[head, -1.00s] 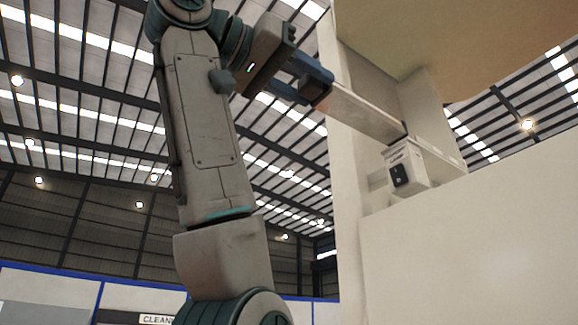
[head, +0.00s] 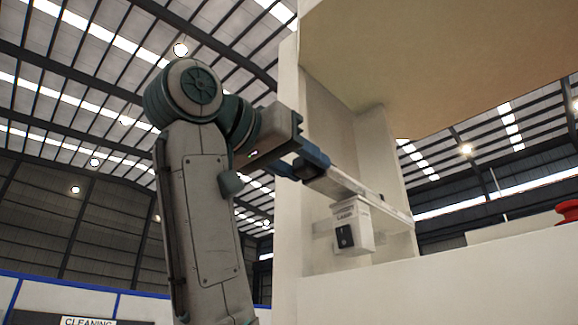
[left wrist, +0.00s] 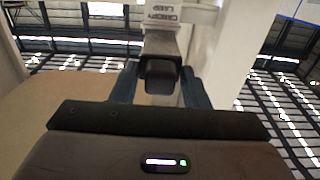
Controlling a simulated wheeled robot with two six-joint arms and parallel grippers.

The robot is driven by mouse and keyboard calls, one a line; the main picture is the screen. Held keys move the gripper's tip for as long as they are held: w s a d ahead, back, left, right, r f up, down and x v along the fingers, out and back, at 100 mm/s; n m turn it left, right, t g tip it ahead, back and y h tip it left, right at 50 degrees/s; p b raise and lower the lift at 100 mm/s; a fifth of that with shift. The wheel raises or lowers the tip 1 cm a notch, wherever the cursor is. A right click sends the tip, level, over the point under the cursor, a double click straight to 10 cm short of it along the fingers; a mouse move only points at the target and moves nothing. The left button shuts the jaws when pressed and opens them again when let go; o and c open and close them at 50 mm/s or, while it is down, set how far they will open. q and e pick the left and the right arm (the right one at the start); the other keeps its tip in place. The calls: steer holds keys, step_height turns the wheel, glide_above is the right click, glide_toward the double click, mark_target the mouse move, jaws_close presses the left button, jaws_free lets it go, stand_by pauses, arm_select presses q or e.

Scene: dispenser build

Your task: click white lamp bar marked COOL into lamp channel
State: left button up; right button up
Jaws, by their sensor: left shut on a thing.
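My left gripper (head: 318,172) is shut on the near end of a long pale lamp bar (head: 350,185). The bar slopes down to the right, across the top of a white housing labelled LAMP (head: 352,226) with a black panel on its front. I cannot tell whether the bar is seated in the channel or only lies over it, and no COOL marking is readable. In the left wrist view the fingers (left wrist: 160,88) close around the bar's dark-looking end (left wrist: 160,72), and a label reading CANOPY LAMP (left wrist: 168,14) shows just beyond. My right gripper is out of view.
A pale upright post (head: 313,130) stands behind the bar, beneath a wide tan canopy panel (head: 430,60). A pale wall or counter (head: 450,280) fills the lower right. A red object (head: 567,209) sits at the far right edge. Open air lies left of my arm.

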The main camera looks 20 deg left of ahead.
mark_target(341, 189)
arm_select(q)
steer(key=shift+p+x, duration=1.55)
steer(key=shift+p, duration=0.95)
steer(key=shift+w+d, duration=0.15)
steer(key=shift+w, duration=0.1)
steer(key=p+x, duration=0.2)
steer(key=x, duration=0.2)
steer(key=shift+w+d+f, duration=0.1)
steer(key=shift+f, duration=0.05)
steer(key=shift+w+d+f, duration=0.15)
steer(key=shift+w+d, duration=0.05)
steer(key=shift+w, duration=0.4)
steer(key=shift+w+d, duration=0.2)
steer(key=shift+w, duration=0.25)
steer(key=shift+b, duration=0.35)
steer(key=shift+b, duration=0.5)
